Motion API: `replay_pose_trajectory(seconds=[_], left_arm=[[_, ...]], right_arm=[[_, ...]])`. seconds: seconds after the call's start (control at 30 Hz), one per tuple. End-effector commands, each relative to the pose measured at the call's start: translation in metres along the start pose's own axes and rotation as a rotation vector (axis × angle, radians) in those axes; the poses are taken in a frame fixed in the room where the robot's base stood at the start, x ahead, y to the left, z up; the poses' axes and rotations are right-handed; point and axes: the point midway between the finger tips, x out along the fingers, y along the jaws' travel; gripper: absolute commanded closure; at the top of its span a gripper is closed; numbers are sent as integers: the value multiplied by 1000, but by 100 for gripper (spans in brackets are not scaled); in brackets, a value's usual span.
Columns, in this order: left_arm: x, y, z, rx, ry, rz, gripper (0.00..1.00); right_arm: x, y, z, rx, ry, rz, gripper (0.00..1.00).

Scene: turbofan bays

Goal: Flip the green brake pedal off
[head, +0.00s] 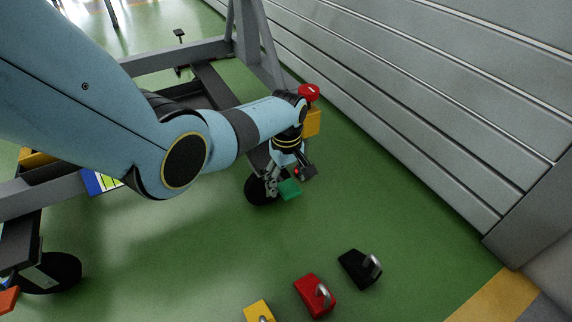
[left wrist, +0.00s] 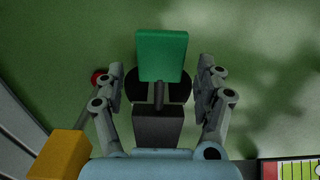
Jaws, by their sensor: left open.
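The green brake pedal (head: 290,188) sits at a black caster wheel (head: 257,190) under the corner of the grey stand. In the left wrist view the pedal (left wrist: 162,55) is a flat green plate at the end of a dark stem, with black wheel parts behind it. My left gripper (head: 287,178) reaches down over the caster. In the left wrist view its fingers (left wrist: 157,78) are open, one on each side of the pedal and stem, with gaps on both sides. Nothing is held. My right gripper is not in view.
A yellow block (head: 312,122) with a red knob (head: 308,92) stands by the stand's corner. Yellow (head: 258,312), red (head: 315,297) and black (head: 358,268) padlocks lie on the green floor. A grey slatted wall (head: 440,90) is at right. Floor is free between.

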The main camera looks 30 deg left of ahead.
Motion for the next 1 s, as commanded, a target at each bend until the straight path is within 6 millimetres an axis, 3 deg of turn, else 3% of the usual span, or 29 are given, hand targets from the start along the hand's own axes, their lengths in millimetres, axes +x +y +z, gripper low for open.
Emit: replay_pose_trajectory(seconds=[0.17, 0.53, 0.7, 1.0], left_arm=[[-25, 0, -1, 0, 3, 4, 29], [-100, 0, -2, -1, 6, 5, 29], [-114, 0, -2, -1, 4, 3, 29], [-116, 0, -2, -1, 4, 3, 26]], right_arm=[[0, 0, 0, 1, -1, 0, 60], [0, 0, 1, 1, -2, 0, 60], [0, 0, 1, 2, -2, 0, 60], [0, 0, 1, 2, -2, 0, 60]])
